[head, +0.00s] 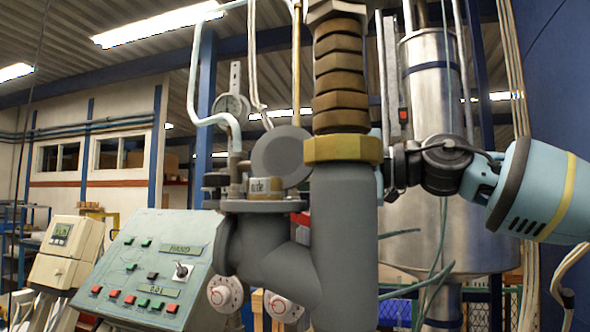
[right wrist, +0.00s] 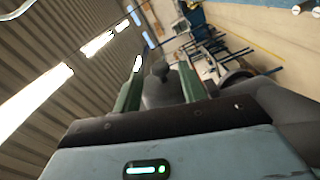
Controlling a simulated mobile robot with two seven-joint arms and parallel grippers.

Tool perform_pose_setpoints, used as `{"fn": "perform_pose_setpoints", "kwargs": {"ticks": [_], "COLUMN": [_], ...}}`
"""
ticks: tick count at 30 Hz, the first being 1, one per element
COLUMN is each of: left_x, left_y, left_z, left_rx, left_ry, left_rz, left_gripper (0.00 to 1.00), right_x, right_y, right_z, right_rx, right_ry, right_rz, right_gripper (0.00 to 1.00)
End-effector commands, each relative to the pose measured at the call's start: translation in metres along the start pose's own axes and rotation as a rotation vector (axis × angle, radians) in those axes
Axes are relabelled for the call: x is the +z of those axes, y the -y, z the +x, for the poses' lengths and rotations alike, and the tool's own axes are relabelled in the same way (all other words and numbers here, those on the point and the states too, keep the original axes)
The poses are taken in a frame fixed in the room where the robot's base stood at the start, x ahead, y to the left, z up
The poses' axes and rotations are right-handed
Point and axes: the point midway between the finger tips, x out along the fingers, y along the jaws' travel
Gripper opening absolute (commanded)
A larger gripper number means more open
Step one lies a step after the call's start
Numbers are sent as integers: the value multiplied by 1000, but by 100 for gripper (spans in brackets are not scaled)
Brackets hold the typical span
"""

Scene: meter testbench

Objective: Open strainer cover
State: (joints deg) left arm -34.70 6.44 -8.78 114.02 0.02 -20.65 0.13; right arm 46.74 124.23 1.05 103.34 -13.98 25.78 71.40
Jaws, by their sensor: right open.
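A grey Y-shaped pipe body (head: 342,245) stands in the middle of the head view. I cannot tell for sure which part is the strainer cover. A round grey disc (head: 280,152) stands upright behind a small labelled round fitting (head: 265,187), left of the pipe. My right arm comes in from the right, and its hand is mostly hidden behind the pipe. In the right wrist view my right gripper (right wrist: 160,72) has its two green fingers apart. A grey rounded part with a small knob (right wrist: 162,92) shows between or beyond them; contact cannot be told.
A brown ribbed column with a brass nut (head: 342,150) rises above the pipe body. A control panel (head: 150,265) with buttons stands at lower left, beside a beige meter box (head: 68,250). A steel tank (head: 436,100) and hanging cables stand behind at right.

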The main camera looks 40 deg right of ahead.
Motion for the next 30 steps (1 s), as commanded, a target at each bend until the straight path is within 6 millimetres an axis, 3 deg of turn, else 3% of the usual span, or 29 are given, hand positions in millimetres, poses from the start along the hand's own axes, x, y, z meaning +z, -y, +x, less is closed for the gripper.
{"fn": "perform_pose_setpoints", "kwargs": {"ticks": [10, 23, 30], "left_x": [0, 1, 1], "left_y": [0, 0, 0], "left_z": [0, 0, 0], "left_rx": [0, 0, 0], "left_ry": [0, 1, 1], "left_rz": [0, 0, 0], "left_gripper": [41, 41, 41], "right_x": [0, 0, 0], "right_y": [1, 0, 0], "right_z": [31, 36, 36], "right_rx": [-1, 1, 1], "right_ry": [0, 0, 0], "right_rz": [1, 1, 0], "right_gripper": [42, 42, 12]}}
